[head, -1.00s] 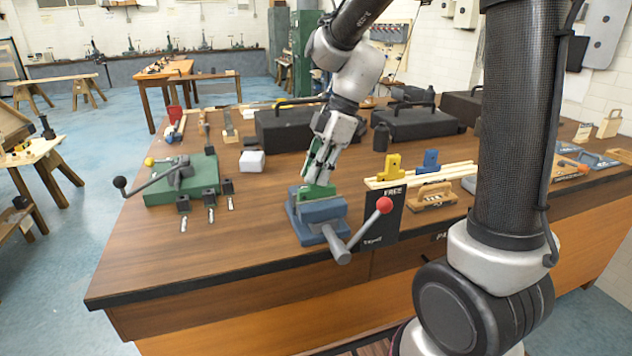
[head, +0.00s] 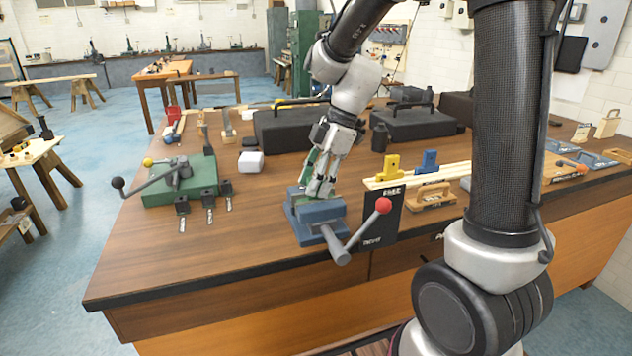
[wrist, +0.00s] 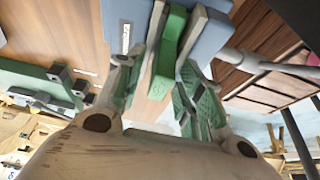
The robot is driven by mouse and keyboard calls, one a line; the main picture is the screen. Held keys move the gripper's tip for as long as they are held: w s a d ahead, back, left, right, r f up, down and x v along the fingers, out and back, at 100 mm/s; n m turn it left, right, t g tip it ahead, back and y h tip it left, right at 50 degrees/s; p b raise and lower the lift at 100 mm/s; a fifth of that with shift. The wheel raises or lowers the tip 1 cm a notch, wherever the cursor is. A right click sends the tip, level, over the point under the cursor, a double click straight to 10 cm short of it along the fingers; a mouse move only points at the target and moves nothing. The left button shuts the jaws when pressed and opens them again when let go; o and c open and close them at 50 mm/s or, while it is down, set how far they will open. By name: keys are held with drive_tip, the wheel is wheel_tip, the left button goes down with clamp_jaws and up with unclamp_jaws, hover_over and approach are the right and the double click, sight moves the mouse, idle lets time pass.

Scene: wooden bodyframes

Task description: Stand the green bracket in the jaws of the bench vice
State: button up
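The green bracket (wrist: 168,45) stands between the two grey jaws of the blue bench vice (wrist: 205,40) in the wrist view. In the head view my gripper hides most of it. The bench vice (head: 320,212) sits near the front edge of the wooden bench, with its red-knobbed handle towards the right. My gripper (head: 317,190) points down over the vice jaws. In the wrist view my gripper (wrist: 162,75) is open, with one green-padded finger on each side of the bracket and gaps showing between. The bracket's lower end is hidden in the jaws.
A green fixture with a lever (head: 180,180) stands to the left. A black panel (head: 382,215), wooden strips and yellow and blue clamps (head: 388,167) lie close on the right. Black cases (head: 290,128) stand behind. The bench's front left is clear.

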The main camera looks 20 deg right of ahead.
drive_tip(key=v, duration=1.2)
drive_tip(key=s+d+f+m+t+h, duration=0.1)
drive_tip(key=s+d+m+t+h, duration=0.1)
drive_tip(key=s+d+m, duration=0.3)
drive_tip(key=s+d+m+t+h, duration=0.2)
drive_tip(key=s+d+m, duration=0.3)
drive_tip(key=s+m, duration=0.8)
drive_tip(key=shift+s+d+f, duration=0.2)
drive_tip(key=shift+s+f, duration=0.15)
drive_tip(key=shift+s, duration=0.15)
